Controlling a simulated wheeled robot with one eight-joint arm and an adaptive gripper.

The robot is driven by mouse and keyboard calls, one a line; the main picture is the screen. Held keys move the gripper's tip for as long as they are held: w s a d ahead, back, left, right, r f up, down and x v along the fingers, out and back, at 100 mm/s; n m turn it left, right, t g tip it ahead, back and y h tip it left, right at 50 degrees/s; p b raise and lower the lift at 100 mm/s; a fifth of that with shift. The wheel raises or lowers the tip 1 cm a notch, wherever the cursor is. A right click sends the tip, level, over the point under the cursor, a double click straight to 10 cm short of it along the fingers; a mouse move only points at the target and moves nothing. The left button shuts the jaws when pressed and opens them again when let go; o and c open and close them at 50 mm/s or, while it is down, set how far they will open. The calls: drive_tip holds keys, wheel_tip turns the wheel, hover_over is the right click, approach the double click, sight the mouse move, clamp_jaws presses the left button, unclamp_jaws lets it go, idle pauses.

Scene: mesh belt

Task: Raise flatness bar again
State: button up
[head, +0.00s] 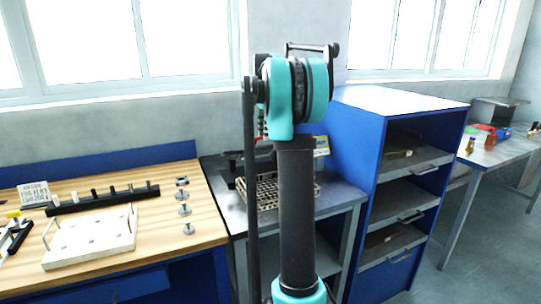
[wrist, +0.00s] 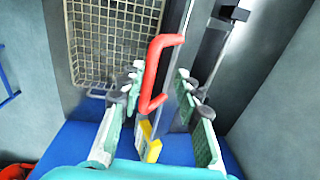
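A red handle (wrist: 153,75) shows in the wrist view, bent at both ends, above a grey metal strip that I take for the flatness bar (wrist: 180,115). How the handle joins it is not clear. My gripper (wrist: 160,76) is open, with one pale green finger on each side of the red handle. Gaps show between the handle and both fingers. A wire mesh (wrist: 105,45) lies left of the handle; it also shows in the head view (head: 267,192) on a metal table. My gripper is hidden behind my arm in the head view.
A yellow block (wrist: 150,145) lies near the gripper's base in the wrist view. A dark post (wrist: 212,45) stands right of the fingers. In the head view, a blue cabinet (head: 345,130) stands right of the metal table and a wooden bench (head: 165,225) stands left.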

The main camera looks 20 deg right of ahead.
drive_tip(key=s+f, duration=0.6)
drive_tip(key=f, duration=0.1)
drive_tip(key=shift+f, duration=0.15)
drive_tip(key=shift+d, duration=0.1)
idle(0.3)
